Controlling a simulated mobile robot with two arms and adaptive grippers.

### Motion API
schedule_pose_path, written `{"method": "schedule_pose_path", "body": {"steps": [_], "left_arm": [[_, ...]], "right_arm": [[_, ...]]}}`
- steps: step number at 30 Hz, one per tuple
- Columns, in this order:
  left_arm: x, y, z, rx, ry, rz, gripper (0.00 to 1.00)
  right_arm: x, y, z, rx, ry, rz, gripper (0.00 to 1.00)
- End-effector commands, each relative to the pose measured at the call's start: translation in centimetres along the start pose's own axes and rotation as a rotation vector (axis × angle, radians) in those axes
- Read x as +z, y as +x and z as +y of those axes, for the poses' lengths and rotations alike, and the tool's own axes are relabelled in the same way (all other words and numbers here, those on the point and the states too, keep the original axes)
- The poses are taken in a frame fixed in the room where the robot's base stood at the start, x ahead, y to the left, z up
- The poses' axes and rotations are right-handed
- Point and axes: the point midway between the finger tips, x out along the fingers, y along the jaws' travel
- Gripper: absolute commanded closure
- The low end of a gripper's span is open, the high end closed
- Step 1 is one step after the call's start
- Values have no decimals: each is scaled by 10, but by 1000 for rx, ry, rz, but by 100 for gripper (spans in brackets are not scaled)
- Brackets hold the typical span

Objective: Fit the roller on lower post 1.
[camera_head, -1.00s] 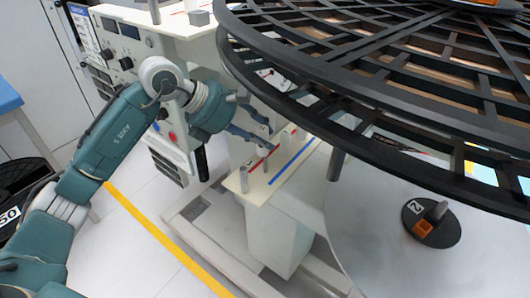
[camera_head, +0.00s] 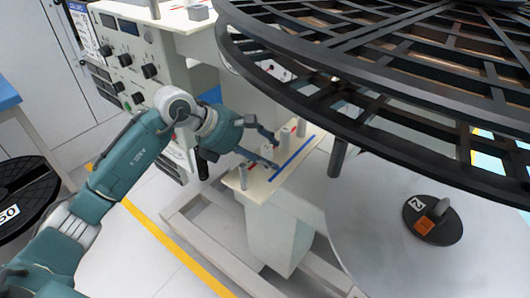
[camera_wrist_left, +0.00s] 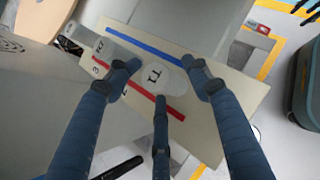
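My left gripper (camera_head: 270,150) is over the low cream shelf (camera_head: 256,185) with its fingers spread. In the left wrist view the gripper (camera_wrist_left: 160,80) straddles a pale round top marked "T1" (camera_wrist_left: 155,74), which looks like a roller seen from above. No finger clearly closes on it. In the head view a pale upright cylinder (camera_head: 285,139) stands just beyond the fingers. A thin grey post (camera_head: 243,178) stands at the shelf's near left corner. Whether a post is inside the T1 piece is hidden. My right gripper is not in view.
A large black slatted disc (camera_head: 400,110) overhangs the right side. A control panel (camera_head: 125,55) with knobs stands at the left. A black round base marked "2" (camera_head: 432,220) lies to the right. A blue stripe (camera_head: 292,160) runs along the shelf.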

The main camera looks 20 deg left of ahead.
Motion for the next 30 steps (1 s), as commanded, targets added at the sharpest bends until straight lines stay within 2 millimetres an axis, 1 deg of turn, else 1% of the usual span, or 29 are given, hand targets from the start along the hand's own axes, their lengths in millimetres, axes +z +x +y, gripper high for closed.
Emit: {"method": "schedule_pose_path", "body": {"steps": [8,11,14,21,24,27,30], "left_arm": [[0,-2,0,0,0,0,49],[0,-9,1,2,0,0,49],[0,-25,2,4,0,1,49],[0,-77,2,5,1,2,49],[0,-95,0,3,1,2,49],[0,-108,1,1,0,1,49],[0,-117,0,1,-1,0,49]], "right_arm": [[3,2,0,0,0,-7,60],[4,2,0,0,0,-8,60],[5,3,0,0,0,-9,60],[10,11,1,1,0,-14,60],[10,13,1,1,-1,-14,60],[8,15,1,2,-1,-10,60],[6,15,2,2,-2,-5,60]]}}
